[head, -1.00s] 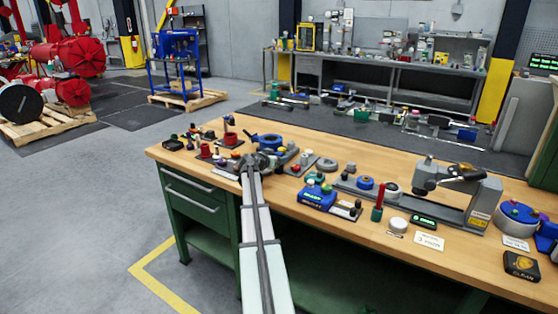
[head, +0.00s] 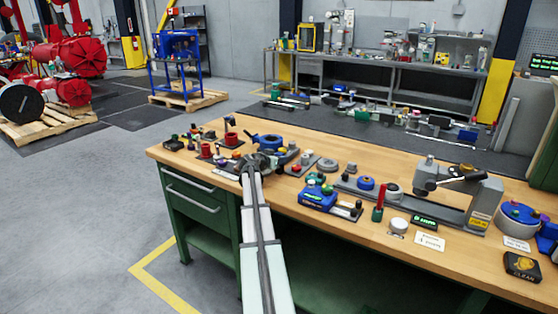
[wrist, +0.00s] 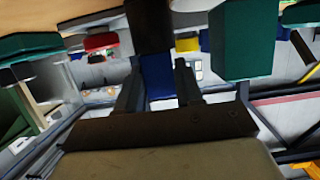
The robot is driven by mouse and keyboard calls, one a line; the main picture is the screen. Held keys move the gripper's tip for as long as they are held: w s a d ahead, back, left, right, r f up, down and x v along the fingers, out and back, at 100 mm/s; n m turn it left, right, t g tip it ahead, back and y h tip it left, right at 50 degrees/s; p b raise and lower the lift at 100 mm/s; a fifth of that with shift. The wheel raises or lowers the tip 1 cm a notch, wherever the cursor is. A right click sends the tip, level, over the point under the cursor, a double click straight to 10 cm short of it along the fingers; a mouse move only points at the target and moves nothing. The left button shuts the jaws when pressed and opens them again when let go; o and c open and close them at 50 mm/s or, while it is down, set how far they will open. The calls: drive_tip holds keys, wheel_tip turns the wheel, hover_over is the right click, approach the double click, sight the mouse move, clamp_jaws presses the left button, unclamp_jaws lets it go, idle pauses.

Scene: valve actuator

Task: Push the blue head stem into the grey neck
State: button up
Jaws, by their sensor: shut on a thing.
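In the wrist view my gripper (wrist: 158,85) has both dark fingers on either side of a blue piece (wrist: 157,72), which looks like the blue head stem. The fingers are shut on it. A dark block (wrist: 148,27) lies directly beyond the blue piece, and I cannot tell whether they touch. In the head view my gripper (head: 262,162) is low over the left part of the workbench, just in front of a blue ring-shaped part (head: 267,142). My gripper and arm hide the held stem there. I cannot make out the grey neck for certain in either view.
The wooden workbench (head: 330,222) is crowded. Red cylindrical parts (head: 231,139) stand left of my gripper. A blue box (head: 318,197) and a grey press (head: 468,190) stand to the right. A green block (wrist: 243,40) is close by in the wrist view.

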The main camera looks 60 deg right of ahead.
wheel_tip(320, 180, up, 9)
drive_tip(key=shift+r, duration=0.15)
drive_tip(key=s+d+r+m+g+y, duration=0.2)
drive_tip(key=s+d+m+g, duration=0.4)
drive_tip(key=d, duration=0.4)
drive_tip(key=shift+d+r+g, duration=0.35)
drive_tip(key=shift+g, duration=0.25)
drive_tip(key=shift+f, duration=0.1)
drive_tip(key=shift+f, duration=2.8)
drive_tip(key=shift+f, duration=1.55)
